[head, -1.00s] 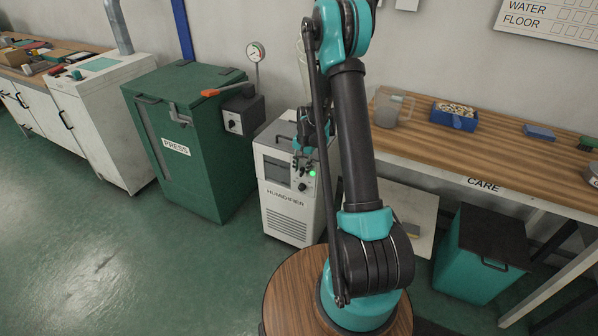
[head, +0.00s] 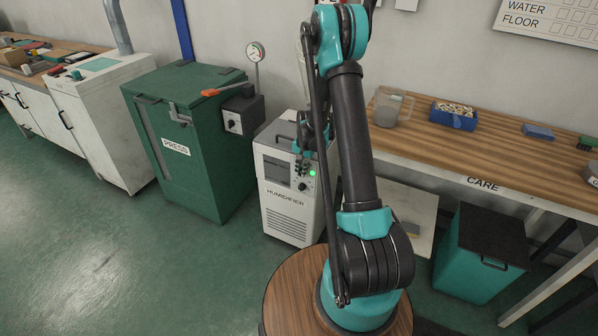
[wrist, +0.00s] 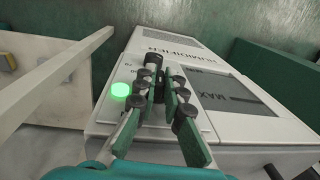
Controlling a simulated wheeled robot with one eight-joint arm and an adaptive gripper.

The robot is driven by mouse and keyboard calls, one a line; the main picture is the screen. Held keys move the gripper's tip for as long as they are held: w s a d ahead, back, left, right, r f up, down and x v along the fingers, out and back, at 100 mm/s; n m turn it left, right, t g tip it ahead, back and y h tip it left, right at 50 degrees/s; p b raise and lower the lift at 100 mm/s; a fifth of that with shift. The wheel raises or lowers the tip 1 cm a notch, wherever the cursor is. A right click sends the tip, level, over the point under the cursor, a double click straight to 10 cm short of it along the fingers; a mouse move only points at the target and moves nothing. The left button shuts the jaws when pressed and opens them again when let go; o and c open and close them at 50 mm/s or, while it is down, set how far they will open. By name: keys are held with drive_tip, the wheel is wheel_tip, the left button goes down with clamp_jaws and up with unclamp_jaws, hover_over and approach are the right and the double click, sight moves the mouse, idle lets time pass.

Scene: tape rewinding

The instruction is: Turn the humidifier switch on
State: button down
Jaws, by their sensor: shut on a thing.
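The humidifier (head: 290,215) is a white box with a grey screen and lower vents, standing on the floor beside the green press. A round green light (head: 312,173) glows on its front panel, and it also shows in the wrist view (wrist: 121,89). My gripper (head: 303,172) is at the panel. In the wrist view my gripper (wrist: 158,84) has its fingers around the black switch (wrist: 153,66) and is shut on it. The fingers partly hide the switch, so its exact setting is not clear.
The green press (head: 185,140) stands left of the humidifier, with a small dial box (head: 243,115) at its side. A wooden bench (head: 420,150) with a clear jug (head: 392,108) is to the right. The floor in front is clear.

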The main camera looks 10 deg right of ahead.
drive_tip(key=t+y, duration=0.1)
drive_tip(key=y, duration=0.1)
drive_tip(key=shift+s+d+f+t+y, duration=0.1)
drive_tip(key=shift+d+t+y, duration=0.2)
drive_tip(key=shift+t, duration=0.1)
drive_tip(key=shift+a+t+y, duration=0.1)
drive_tip(key=shift+t+y, duration=0.5)
drive_tip(key=shift+y, duration=0.2)
drive_tip(key=c, duration=1.6)
unclamp_jaws()
drive_tip(key=v, duration=1.2)
